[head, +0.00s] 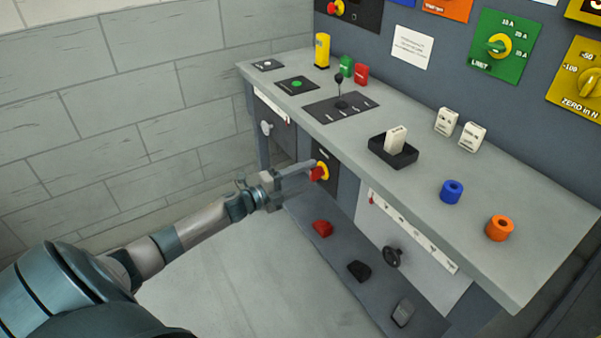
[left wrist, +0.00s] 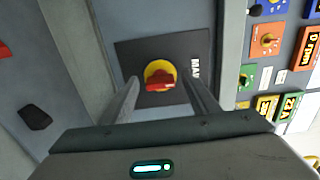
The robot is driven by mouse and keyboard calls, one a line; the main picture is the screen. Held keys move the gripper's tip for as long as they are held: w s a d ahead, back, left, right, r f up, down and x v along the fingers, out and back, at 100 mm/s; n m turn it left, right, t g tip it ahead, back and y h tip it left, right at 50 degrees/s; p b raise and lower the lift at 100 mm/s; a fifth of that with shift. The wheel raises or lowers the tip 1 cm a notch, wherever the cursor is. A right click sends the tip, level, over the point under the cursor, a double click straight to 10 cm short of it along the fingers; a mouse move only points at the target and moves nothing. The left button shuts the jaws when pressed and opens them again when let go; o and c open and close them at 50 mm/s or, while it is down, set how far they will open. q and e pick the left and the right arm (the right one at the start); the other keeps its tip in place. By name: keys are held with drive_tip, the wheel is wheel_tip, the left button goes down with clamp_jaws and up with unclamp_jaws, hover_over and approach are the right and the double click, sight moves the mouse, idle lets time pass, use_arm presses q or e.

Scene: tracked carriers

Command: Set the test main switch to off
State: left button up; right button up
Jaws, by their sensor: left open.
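The main switch is a red handle on a yellow disc, on a black plate on the front of the bench below the top. It shows in the head view (head: 318,173) and in the left wrist view (left wrist: 160,82). The plate's lettering is partly visible and reads sideways in the left wrist view. My left gripper (head: 301,177) is open in front of the switch. In the left wrist view its two fingers point at the plate, one on each side of the red handle, with gaps visible. I cannot tell whether the fingertips reach past the handle. My right gripper is not in view.
The bench top holds a black joystick panel (head: 341,107), a black tray (head: 393,153), and blue (head: 451,191) and orange (head: 499,228) rings. Red (head: 322,228) and black (head: 359,271) pedals lie below. Floor at left is clear.

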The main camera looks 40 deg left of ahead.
use_arm(q)
drive_tip(key=shift+s, duration=0.1)
drive_tip(key=v, duration=1.7)
drive_tip(key=shift+b, duration=0.35)
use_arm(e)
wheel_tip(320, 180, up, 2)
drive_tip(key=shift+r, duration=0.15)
use_arm(q)
drive_tip(key=shift+s+a, duration=0.1)
drive_tip(key=shift+f, duration=0.1)
